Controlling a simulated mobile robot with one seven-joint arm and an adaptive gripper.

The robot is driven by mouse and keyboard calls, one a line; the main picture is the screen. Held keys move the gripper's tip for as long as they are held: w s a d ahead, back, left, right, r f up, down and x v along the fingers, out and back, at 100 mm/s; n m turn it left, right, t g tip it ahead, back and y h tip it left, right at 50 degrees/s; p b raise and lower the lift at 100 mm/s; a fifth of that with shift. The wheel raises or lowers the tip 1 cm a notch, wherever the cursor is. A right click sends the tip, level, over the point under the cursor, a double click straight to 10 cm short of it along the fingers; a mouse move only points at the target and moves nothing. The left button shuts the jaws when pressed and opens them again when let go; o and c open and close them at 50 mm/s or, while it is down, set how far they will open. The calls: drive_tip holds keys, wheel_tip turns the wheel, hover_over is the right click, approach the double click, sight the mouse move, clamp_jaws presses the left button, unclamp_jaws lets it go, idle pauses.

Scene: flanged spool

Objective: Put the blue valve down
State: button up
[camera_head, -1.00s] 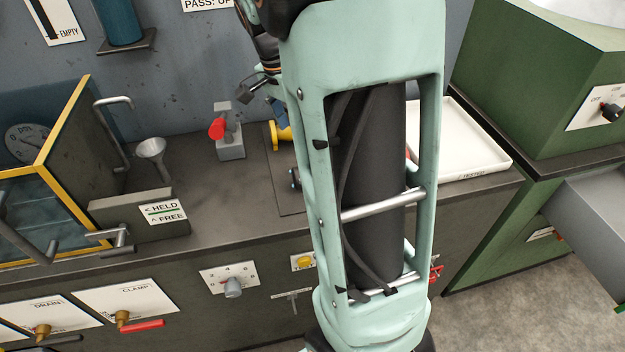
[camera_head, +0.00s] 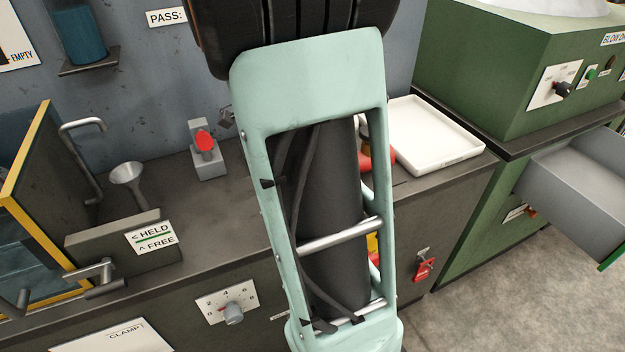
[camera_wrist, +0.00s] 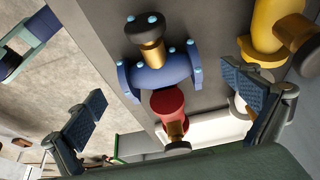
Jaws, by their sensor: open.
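The blue valve (camera_wrist: 165,72) shows in the wrist view, with round flanges, light-blue bolt heads and a brass neck. It appears to rest on the dark worktop (camera_wrist: 205,25). My gripper (camera_wrist: 165,92) is open, with its two pads wide apart on either side of the valve. A gap shows between each pad and the valve, so no grip on it is visible. In the head view my own arm hides the valve and the gripper.
A red part with a brass end (camera_wrist: 168,108) is close beside the valve; a yellow fitting (camera_wrist: 272,30) stands to the right. The white tray (camera_head: 435,138) sits at the worktop's right end. A grey block with a red knob (camera_head: 207,155) and a funnel (camera_head: 127,176) stand left.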

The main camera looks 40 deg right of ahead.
drive_tip(key=b+x, duration=0.1)
drive_tip(key=x, duration=0.6)
drive_tip(key=shift+s+a+f, duration=0.1)
drive_tip(key=shift+a, duration=0.05)
drive_tip(key=c, duration=1.9)
drive_tip(key=shift+c, duration=0.4)
